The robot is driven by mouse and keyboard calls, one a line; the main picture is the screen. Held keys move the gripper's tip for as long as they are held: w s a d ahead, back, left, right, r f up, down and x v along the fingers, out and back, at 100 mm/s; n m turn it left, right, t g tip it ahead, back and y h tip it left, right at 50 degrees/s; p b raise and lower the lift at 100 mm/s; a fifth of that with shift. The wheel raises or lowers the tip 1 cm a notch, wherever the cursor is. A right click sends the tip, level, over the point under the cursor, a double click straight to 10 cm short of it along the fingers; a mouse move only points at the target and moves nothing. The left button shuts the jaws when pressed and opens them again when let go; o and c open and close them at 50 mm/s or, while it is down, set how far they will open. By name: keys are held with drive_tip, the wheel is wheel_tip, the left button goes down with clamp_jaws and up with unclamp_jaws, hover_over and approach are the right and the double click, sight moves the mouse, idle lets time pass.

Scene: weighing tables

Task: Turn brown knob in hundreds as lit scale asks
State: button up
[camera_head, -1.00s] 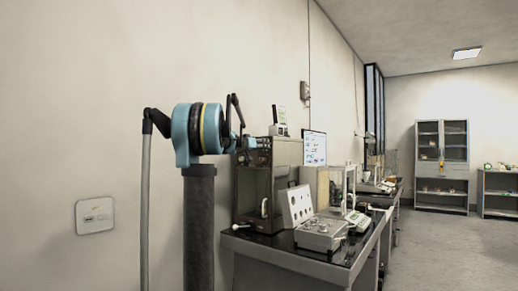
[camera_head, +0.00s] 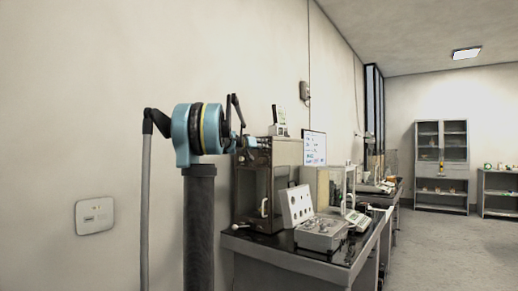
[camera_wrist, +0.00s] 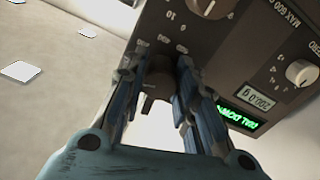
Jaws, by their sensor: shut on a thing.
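In the wrist view my gripper (camera_wrist: 165,68) is shut on a dark brown knob (camera_wrist: 157,84), one blue finger on each side. The fingers partly hide the knob and its printed marks. The brown scale panel (camera_wrist: 238,58) appears upside down and carries the mark "MAX 600". A small pale display (camera_wrist: 257,98) seems to show 200.0. A lit green text display (camera_wrist: 238,122) is partly covered by a finger, and I cannot read it surely. In the head view my gripper (camera_head: 243,143) is at the top front of the brown cabinet-like scale (camera_head: 284,151).
Two pale knobs are on the panel, one at the edge (camera_wrist: 211,7) and one at the side (camera_wrist: 302,73). The dark-topped table (camera_head: 272,250) carries a white dotted panel (camera_head: 297,205) and a silver instrument (camera_head: 322,232).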

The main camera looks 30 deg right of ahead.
drive_tip(key=n, duration=0.6)
drive_tip(key=shift+w+a+n, duration=0.1)
drive_tip(key=shift+w+n, duration=0.05)
drive_tip(key=shift+n, duration=0.25)
idle(0.4)
drive_tip(key=o, duration=1.1)
drive_tip(key=shift+f, duration=0.1)
drive_tip(key=v, duration=1.2)
